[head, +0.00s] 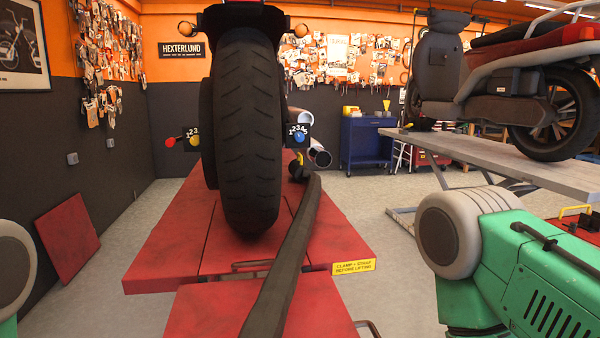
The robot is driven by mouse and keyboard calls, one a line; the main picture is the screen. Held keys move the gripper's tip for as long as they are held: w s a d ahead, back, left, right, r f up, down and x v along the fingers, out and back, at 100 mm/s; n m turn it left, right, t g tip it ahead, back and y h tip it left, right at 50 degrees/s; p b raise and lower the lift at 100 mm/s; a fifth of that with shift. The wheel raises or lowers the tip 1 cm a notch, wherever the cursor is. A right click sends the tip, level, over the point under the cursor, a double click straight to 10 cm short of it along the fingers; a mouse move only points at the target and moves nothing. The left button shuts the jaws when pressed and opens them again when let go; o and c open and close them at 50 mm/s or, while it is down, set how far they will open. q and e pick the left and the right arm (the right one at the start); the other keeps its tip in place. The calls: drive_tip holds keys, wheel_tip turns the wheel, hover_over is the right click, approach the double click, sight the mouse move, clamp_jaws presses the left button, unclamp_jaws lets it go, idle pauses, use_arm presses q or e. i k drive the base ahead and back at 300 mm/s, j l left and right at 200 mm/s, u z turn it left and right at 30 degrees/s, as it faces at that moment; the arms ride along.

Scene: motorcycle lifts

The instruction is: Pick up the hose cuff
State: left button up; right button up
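A thick dark grey hose (290,250) runs up the red lift, to the right of the rear tyre. Its far end bends into a short black cuff (298,172), with a small yellow part (299,157) just above it. The cuff is close to the tyre's right side and below the exhaust pipes; whether it touches anything is too small to tell. Neither of my grippers is in view. Green and grey parts at the left edge and lower right look like parts of my own arms.
The motorcycle's rear tyre (249,130) stands upright on the red lift platform (165,248). Exhaust pipes (318,154) and small boxes with coloured knobs (298,135) flank it. A grey lift (500,155) with another motorcycle (540,90) stands right.

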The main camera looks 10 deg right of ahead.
sight(296, 166)
drive_tip(key=z, duration=2.5)
drive_tip(key=i+l+z, duration=0.2)
drive_tip(key=i, duration=0.2)
drive_tip(key=i+l+z, duration=0.25)
drive_tip(key=i, duration=0.15)
drive_tip(key=i+z, duration=0.2)
drive_tip(key=i, duration=0.2)
drive_tip(key=i+j+u, duration=0.15)
drive_tip(key=i+u, duration=0.2)
drive_tip(key=u, duration=0.15)
drive_tip(key=i+u, duration=0.3)
drive_tip(key=u, duration=0.15)
drive_tip(key=i+l+u, duration=0.1)
drive_tip(key=i+u, duration=0.25)
drive_tip(key=u, duration=0.15)
drive_tip(key=i+l+u, duration=0.25)
drive_tip(key=u, duration=0.25)
drive_tip(key=i+j+u, duration=0.2)
drive_tip(key=i+u, duration=0.6)
drive_tip(key=i, duration=0.15)
drive_tip(key=i+u, duration=0.4)
drive_tip(key=i+l, duration=0.1)
drive_tip(key=i, duration=4)
